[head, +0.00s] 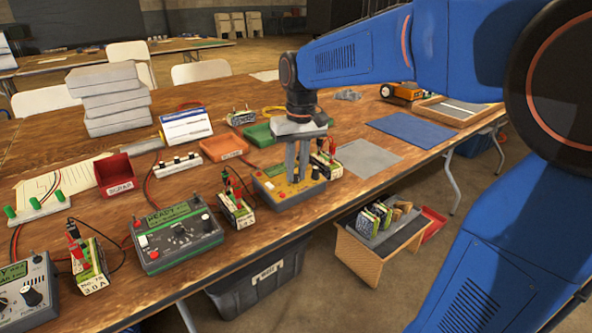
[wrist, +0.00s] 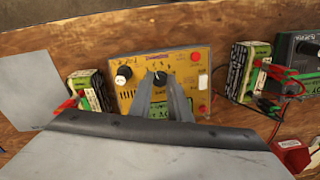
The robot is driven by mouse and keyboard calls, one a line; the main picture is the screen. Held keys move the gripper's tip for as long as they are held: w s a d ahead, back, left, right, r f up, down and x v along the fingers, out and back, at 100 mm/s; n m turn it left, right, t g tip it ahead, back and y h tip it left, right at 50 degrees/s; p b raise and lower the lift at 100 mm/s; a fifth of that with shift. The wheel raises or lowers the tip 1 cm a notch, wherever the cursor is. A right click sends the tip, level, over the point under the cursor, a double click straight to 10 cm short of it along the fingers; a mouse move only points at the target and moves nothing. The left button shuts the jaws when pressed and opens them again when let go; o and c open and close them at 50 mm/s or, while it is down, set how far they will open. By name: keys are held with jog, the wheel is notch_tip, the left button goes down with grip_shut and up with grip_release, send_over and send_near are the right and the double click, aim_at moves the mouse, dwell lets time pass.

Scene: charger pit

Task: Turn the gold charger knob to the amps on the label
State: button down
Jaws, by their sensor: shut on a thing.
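The gold charger (head: 262,182) sits near the table's front edge; it also shows in the wrist view (wrist: 198,64). My gripper (head: 298,176) reaches straight down onto its face. In the wrist view its two fingers (wrist: 163,82) are shut on a dark knob (wrist: 160,77) in the middle of the panel. The green display (wrist: 160,105) is partly hidden by the fingers. A battery pack with a pale label (wrist: 83,89) and red clips stands beside the charger; its print is too small to read.
A dark grey-green charger (head: 178,240) stands to the left, with labelled batteries (head: 235,212) beside the chargers. Orange (head: 223,147) and green (head: 262,134) trays lie behind. A grey mat (head: 368,158) and a blue mat (head: 415,129) lie bare to the right.

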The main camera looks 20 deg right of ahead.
jog(key=shift+m, duration=0.6)
jog(key=c, duration=1.7)
grip_release()
jog(key=shift+o, duration=0.2)
jog(key=shift+r, duration=0.1)
notch_tip(320, 180, up, 17)
jog(key=d, duration=0.1)
jog(key=shift+s+d, duration=0.15)
jog(key=shift+s, duration=0.1)
jog(key=shift+r, duration=0.1)
